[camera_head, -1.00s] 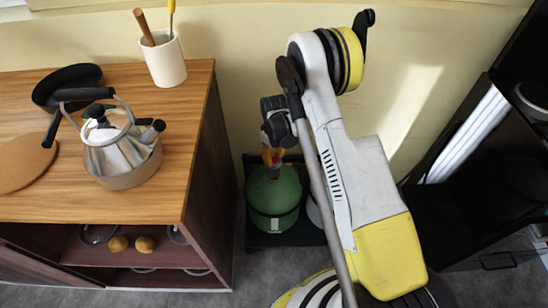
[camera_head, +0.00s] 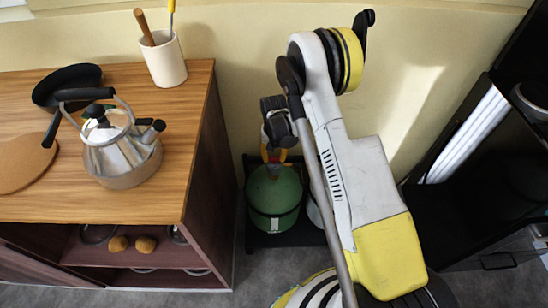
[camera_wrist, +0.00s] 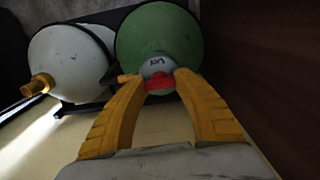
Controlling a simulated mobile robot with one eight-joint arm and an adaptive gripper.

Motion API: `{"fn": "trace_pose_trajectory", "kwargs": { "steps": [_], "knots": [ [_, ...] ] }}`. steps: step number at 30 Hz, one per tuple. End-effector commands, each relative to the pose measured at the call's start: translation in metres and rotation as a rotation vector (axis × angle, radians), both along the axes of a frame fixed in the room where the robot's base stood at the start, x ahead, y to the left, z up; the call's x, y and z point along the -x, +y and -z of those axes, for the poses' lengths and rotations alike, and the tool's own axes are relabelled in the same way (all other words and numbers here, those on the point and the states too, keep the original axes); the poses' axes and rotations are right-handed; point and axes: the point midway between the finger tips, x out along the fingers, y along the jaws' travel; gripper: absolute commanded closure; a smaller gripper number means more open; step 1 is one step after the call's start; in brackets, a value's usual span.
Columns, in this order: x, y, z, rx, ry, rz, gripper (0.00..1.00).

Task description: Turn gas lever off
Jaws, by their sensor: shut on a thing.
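In the wrist view the green bottle (camera_wrist: 160,30) has a grey valve top (camera_wrist: 157,64) with a red lever (camera_wrist: 159,83). My gripper (camera_wrist: 157,78) has its yellow fingers on both sides of the red lever, shut on it. In the head view my gripper (camera_head: 273,156) is above the green bottle, and the lever is mostly hidden there.
A white gas bottle (camera_wrist: 70,62) with a brass-coloured outlet stands beside the green one. The wooden cabinet (camera_head: 206,175) with a kettle (camera_head: 122,150) on top is close on the left. The wall (camera_head: 232,60) is behind, and black shelving (camera_head: 470,170) stands at right.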

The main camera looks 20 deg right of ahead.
Motion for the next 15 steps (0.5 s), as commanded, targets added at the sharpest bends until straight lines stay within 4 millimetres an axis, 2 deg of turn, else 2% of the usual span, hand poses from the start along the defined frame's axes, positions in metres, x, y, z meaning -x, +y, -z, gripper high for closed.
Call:
{"fn": "trace_pose_trajectory", "kwargs": {
  "steps": [15],
  "knots": [
    [0.0002, -0.0001, 0.0003, 0.0, 0.0, 0.049, 0.94]
  ]
}}
